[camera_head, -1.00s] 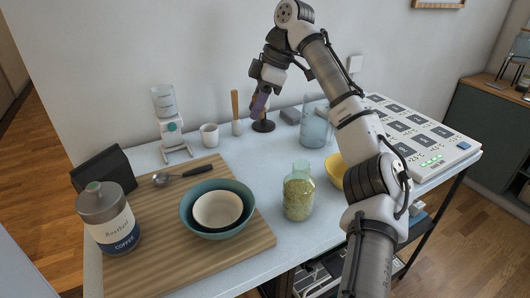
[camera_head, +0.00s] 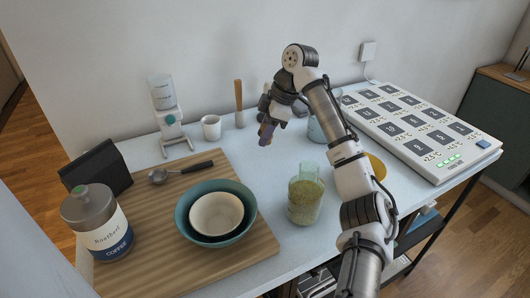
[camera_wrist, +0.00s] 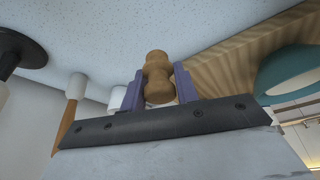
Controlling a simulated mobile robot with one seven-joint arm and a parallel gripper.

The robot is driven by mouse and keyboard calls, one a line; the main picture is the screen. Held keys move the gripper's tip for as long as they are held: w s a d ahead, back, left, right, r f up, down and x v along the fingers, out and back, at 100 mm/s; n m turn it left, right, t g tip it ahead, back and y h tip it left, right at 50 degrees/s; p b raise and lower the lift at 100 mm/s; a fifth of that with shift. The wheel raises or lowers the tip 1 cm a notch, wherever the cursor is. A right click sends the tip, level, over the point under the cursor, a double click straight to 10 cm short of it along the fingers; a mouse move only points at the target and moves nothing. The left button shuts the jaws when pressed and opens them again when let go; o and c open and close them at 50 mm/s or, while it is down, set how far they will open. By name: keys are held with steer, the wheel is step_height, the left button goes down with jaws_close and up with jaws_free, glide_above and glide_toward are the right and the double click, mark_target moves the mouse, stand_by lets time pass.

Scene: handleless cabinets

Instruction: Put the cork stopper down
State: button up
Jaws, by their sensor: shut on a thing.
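The cork stopper (camera_wrist: 157,78) is brown and knobbed. In the wrist view it sits between the two purple fingers of my gripper (camera_wrist: 155,88), which is shut on it. In the head view my gripper (camera_head: 267,131) is above the table behind the glass jar of yellow-green grains (camera_head: 305,196); the stopper is small there and mostly hidden by the fingers. The wrist view shows pale tabletop (camera_wrist: 140,25) and the wooden board (camera_wrist: 235,52) beyond the stopper. The stopper appears held above the table.
The board (camera_head: 150,255) carries nested bowls (camera_head: 183,212), a spoon (camera_head: 185,172) and a coffee canister (camera_head: 97,225). A white mug (camera_head: 211,127) and a wooden-handled tool (camera_head: 239,100) stand at the back. A labelled white panel (camera_head: 420,130) fills the right. Pale tabletop (camera_head: 255,165) is clear behind the jar.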

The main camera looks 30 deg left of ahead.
mark_target(260, 163)
steer(key=shift+f+p, duration=0.45)
steer(key=shift+f, duration=3)
steer(key=shift+f, duration=0.1)
steer(key=o, duration=1)
steer(key=b+v, duration=0.1)
steer(key=v, duration=1.1)
